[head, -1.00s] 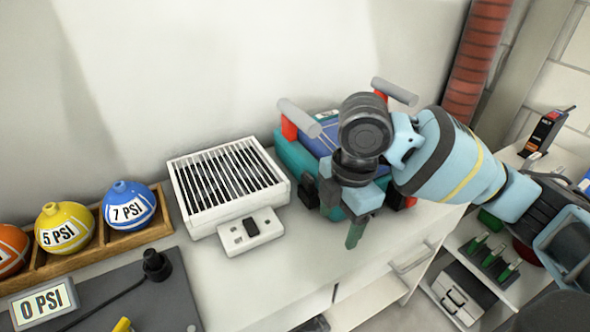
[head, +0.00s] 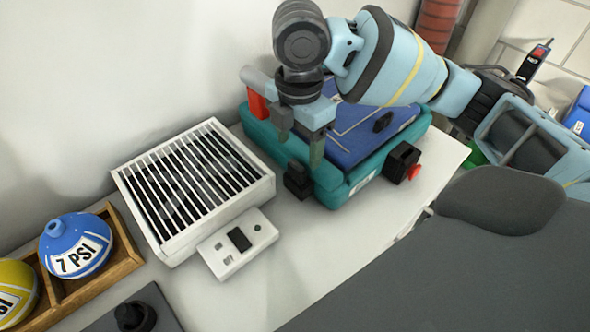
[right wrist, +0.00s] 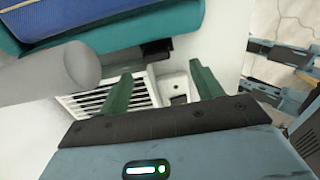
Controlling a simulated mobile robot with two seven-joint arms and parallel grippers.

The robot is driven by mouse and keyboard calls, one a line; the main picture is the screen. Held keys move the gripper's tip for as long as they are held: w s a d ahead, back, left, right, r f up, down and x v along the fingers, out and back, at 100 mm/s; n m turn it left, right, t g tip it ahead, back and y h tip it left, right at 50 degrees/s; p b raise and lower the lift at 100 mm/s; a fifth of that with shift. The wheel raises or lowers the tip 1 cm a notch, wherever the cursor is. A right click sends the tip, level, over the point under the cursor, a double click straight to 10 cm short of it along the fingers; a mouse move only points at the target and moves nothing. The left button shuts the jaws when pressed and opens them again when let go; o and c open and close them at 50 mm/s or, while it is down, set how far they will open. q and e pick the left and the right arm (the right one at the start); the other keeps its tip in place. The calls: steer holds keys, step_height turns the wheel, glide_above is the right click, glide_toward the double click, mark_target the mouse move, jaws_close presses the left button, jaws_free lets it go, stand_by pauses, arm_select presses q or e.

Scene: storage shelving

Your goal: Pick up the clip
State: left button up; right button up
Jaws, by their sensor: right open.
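I cannot tell for sure which thing is the clip. Small black blocks sit at the near side of a teal case with a blue top (head: 352,138): one black block (head: 298,181) at its left front corner, and one with a red knob (head: 403,162) farther right. My right gripper (head: 302,147) is over the case's left front part, fingers pointing down, open, with nothing seen between them. In the right wrist view its green fingers (right wrist: 160,80) stand apart, with a dark block (right wrist: 156,52) by the teal case beyond them. My left gripper is not in view.
A white slatted box (head: 193,190) with a small white panel (head: 238,243) stands left of the case. A wooden rack (head: 127,262) holds a blue 7 PSI ball (head: 76,246). A grey cylinder handle (right wrist: 50,75) is close to the gripper.

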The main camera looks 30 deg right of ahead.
mark_target(295, 167)
steer(key=shift+f, duration=0.85)
steer(key=shift+w+f, duration=0.1)
steer(key=shift+f, duration=0.3)
step_height(295, 167, down, 4)
steer(key=shift+w+a+f+b, duration=0.15)
steer(key=shift+f+b, duration=0.05)
steer(key=shift+b, duration=0.45)
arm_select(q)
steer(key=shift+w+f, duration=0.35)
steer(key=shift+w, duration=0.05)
arm_select(e)
steer(key=shift+c, duration=0.3)
steer(key=shift+r, duration=0.1)
steer(key=c, duration=1)
